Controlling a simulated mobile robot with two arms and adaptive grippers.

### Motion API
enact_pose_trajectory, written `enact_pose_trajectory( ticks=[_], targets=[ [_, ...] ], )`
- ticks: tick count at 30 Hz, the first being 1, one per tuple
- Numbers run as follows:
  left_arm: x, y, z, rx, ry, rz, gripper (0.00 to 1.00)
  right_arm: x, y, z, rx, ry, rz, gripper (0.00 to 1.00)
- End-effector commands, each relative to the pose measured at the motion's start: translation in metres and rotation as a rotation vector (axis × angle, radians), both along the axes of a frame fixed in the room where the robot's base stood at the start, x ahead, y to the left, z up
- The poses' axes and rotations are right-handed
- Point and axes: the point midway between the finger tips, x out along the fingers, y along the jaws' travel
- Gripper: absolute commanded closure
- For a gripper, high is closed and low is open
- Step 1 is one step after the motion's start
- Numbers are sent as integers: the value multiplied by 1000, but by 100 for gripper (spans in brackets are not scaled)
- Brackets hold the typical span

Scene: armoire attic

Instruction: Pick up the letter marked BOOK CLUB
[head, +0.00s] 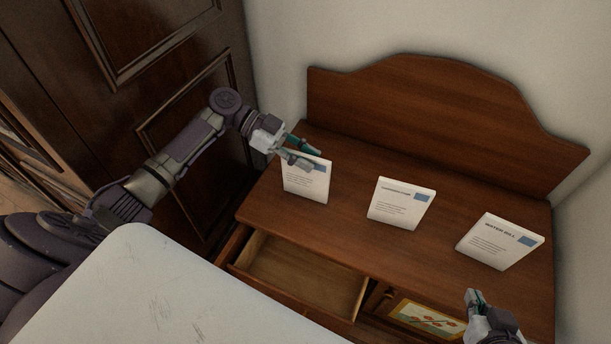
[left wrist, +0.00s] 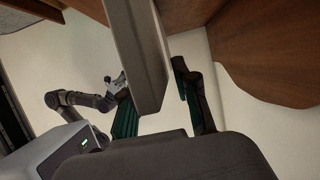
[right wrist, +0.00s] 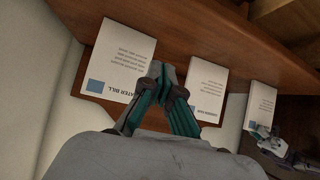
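Three pale letters stand on the wooden desk. The left letter (head: 305,185) has its heading covered by my left gripper, so I cannot read it. My left gripper (head: 296,150) is open at its top edge, one finger on each side; the left wrist view shows this letter edge-on (left wrist: 137,45) between the fingers. The middle letter (head: 400,206) has a small heading I cannot read clearly. The right letter (head: 497,243) is marked WATER BILL. My right gripper (head: 474,296) is shut and empty, in front of the right letter. I see BOOK CLUB on no letter.
The desk top (head: 345,226) is bare between the letters, with a raised wooden back (head: 420,110) behind. An open, empty drawer (head: 300,277) juts out at the front. A dark panelled armoire (head: 165,65) stands at the left, close to my left arm.

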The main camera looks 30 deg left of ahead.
Motion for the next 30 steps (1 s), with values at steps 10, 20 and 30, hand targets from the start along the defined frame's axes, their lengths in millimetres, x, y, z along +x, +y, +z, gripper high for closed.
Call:
enact_pose_trajectory(
  ticks=[10, 20, 30],
  targets=[
    [0, 0, 0, 0, 0, 0, 100, 0, 0, 0, 0, 2, 0, 100],
    [0, 0, 10, 0, -2, 0, 100, -7, -1, -5, -8, 46, -2, 100],
    [-10, -18, 55, -1, -3, -6, 100, -64, -22, -33, -77, 365, -28, 100]
  ],
)
